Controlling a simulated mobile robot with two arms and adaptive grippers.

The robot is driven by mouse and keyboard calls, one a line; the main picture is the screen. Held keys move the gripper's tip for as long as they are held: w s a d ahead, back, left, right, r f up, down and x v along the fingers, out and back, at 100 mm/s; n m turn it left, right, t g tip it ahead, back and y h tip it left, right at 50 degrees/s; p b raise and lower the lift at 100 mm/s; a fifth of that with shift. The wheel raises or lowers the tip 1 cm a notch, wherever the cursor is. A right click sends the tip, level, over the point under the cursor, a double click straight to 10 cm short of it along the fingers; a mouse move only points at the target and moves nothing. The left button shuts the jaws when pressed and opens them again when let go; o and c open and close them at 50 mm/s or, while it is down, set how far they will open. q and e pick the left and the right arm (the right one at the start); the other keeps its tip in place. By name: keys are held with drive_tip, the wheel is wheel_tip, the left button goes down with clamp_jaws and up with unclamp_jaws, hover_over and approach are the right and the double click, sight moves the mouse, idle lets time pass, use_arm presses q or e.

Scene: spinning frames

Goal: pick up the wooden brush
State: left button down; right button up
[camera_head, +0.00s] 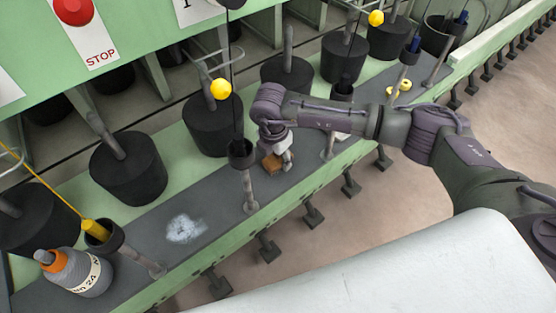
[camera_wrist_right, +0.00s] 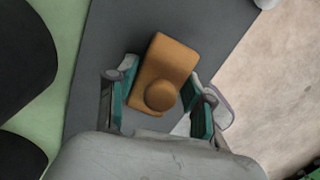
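The wooden brush (camera_wrist_right: 170,66) is an orange-brown block with a round knob on top. It lies on the dark grey shelf (camera_head: 205,208) of the green machine. In the head view the brush (camera_head: 271,163) shows only in part, beside my right gripper (camera_head: 284,160). In the right wrist view my right gripper (camera_wrist_right: 160,100) is open, with one green-padded finger on each side of the brush's knob end. Gaps show between the pads and the brush. My left gripper is not in view.
Black cylinders (camera_head: 128,170) stand along the shelf's back. Metal posts with black cups (camera_head: 241,153) stand along its front edge. A white powdery patch (camera_head: 185,228) marks the bare shelf left of the brush.

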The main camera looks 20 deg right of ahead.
drive_tip(key=c, duration=0.6)
wheel_tip(320, 180, up, 10)
drive_tip(key=p, duration=0.7)
drive_tip(key=shift+r, duration=0.1)
